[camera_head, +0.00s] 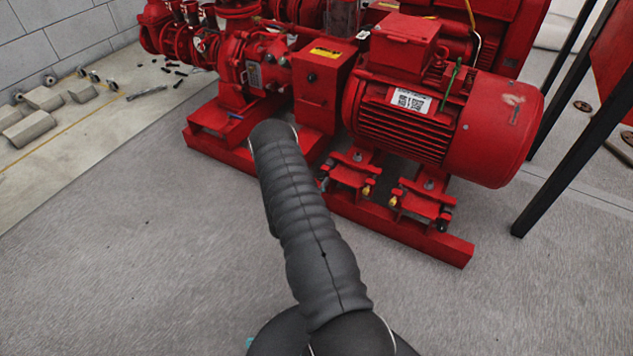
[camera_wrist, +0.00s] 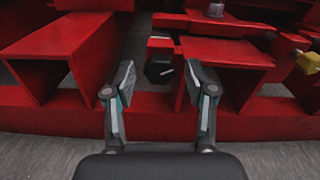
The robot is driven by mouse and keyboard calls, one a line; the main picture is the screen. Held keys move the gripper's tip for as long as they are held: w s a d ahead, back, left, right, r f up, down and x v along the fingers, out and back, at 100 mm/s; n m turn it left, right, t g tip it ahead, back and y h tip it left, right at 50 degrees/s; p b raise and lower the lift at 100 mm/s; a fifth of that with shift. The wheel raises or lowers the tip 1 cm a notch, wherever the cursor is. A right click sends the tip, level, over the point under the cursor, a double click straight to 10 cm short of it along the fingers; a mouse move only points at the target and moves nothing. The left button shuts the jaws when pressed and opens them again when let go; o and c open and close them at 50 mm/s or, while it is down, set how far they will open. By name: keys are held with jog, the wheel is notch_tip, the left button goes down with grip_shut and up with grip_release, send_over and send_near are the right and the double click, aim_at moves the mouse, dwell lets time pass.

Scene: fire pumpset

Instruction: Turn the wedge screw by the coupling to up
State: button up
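The wedge screw (camera_wrist: 159,68) shows in the wrist view as a dark hex head with a short white mark on its face, right of its middle. It sits in the red base frame between two hollow red beams. My gripper (camera_wrist: 157,82) is open, with one finger on each side of the head in the picture. Gaps show between both fingers and the head, so it is not held. How far the fingertips are from the head in depth I cannot tell. In the head view my dark arm reaches to the base by the coupling guard (camera_head: 317,90), and my gripper is hidden.
The red motor (camera_head: 430,110) stands right of the guard on the red base rail (camera_head: 410,232). A yellow-ended screw (camera_wrist: 309,63) is at the right in the wrist view. Red beams flank the fingers closely. The grey floor in front is clear.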

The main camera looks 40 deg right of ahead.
grip_shut()
